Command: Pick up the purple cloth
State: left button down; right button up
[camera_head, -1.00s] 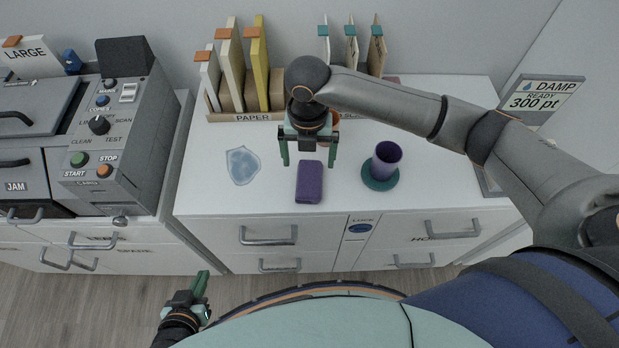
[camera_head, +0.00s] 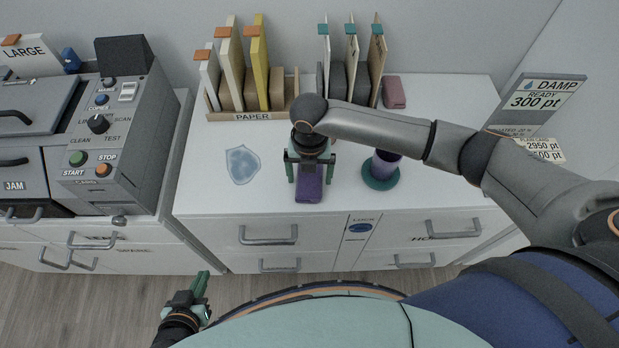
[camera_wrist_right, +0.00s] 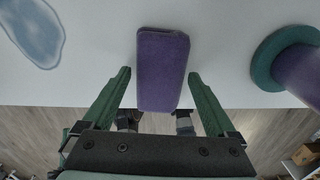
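The purple cloth (camera_head: 309,190) is a small folded block lying on the white desk top near its front edge. My right gripper (camera_head: 310,178) is above it in the head view and hides its far part. In the right wrist view, the cloth (camera_wrist_right: 162,70) shows between the two green fingers of my right gripper (camera_wrist_right: 160,85), which are open with a gap on each side. No contact with the cloth is visible. My left gripper (camera_head: 202,290) is low at the front left, away from the desk top; its finger gap is not clear.
A purple cup (camera_head: 385,165) on a teal coaster (camera_head: 381,184) stands right of the cloth. A bluish puddle-like patch (camera_head: 243,165) lies to the left. Paper holders (camera_head: 255,116) and a dusky pink block (camera_head: 394,92) are at the back. A grey control box (camera_head: 120,140) stands left.

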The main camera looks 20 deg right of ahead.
aim_at(309, 177)
jog(key=c, duration=1.1)
jog(key=shift+r, duration=0.15)
jog(key=shift+r, duration=0.3)
notch_tip(309, 177, up, 2)
jog(key=shift+r, duration=0.1)
jog(key=s+a+r, duration=0.1)
jog(key=s+r, duration=0.2)
jog(key=s, duration=0.1)
jog(key=s+a+r+p, duration=0.1)
jog(key=s+a+r, duration=0.1)
jog(key=s, duration=0.3)
jog(key=s+a+r, duration=0.1)
jog(key=s+r, duration=0.3)
jog(key=r, duration=0.1)
jog(key=shift+s+a+p, duration=0.15)
jog(key=shift+a+p, duration=0.15)
jog(key=shift+p, duration=0.05)
